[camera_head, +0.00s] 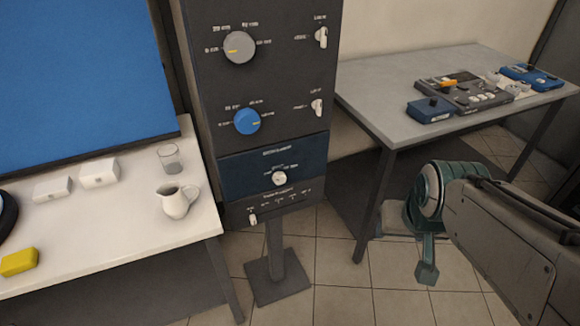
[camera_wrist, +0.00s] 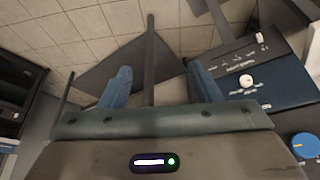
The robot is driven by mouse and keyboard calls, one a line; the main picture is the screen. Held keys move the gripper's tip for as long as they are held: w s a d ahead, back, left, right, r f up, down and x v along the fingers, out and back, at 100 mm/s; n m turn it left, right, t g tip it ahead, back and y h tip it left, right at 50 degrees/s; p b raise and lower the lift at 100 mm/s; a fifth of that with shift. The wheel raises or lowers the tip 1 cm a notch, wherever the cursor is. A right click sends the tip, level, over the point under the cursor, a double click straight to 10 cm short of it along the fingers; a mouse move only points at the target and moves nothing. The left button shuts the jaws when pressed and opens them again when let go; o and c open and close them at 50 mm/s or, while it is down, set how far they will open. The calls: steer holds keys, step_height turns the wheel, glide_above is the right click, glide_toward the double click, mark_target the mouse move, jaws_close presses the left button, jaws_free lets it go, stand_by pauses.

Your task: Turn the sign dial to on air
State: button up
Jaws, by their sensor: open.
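A dark control column (camera_head: 262,75) stands left of centre in the head view. It carries a grey dial (camera_head: 239,47) at the top, a blue dial (camera_head: 247,121) below it, and a small white knob (camera_head: 279,178) on a blue panel (camera_head: 235,166). The small labels are too blurred to read, so I cannot tell which is the sign dial. The wrist view shows the white knob (camera_wrist: 246,81) and the blue dial (camera_wrist: 305,146) at the right. My gripper (camera_wrist: 161,87) is open and empty, apart from the column, to its right in the head view (camera_head: 427,270).
Two white switches (camera_head: 321,37) sit on the column's right side, and a small lever (camera_head: 253,218) at its bottom. A grey table (camera_head: 385,85) with consoles stands right. A white table (camera_head: 120,225) at left holds a jug (camera_head: 177,201) and glass (camera_head: 170,158). Open floor lies between.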

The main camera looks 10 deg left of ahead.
steer(key=w+a+f+n+t+b, duration=0.1)
steer(key=w+a+f+t+b, duration=0.3)
steer(key=w+f+b, duration=0.45)
steer(key=n+t+y+b, duration=0.5)
steer(key=t+y+b, duration=0.3)
steer(key=b, duration=1.3)
glide_toward(281, 181)
steer(key=shift+g+y, duration=0.7)
steer(key=shift+y, duration=0.1)
steer(key=x, duration=0.2)
steer(key=b+x, duration=0.1)
steer(key=x, duration=0.2)
steer(key=d+x, duration=0.1)
steer(key=x, duration=0.2)
steer(key=shift+w+a+r+b, duration=0.2)
steer(key=shift+w+b, duration=0.2)
steer(key=shift+w, duration=0.1)
steer(key=shift+c, duration=0.4)
steer(key=c, duration=0.9)
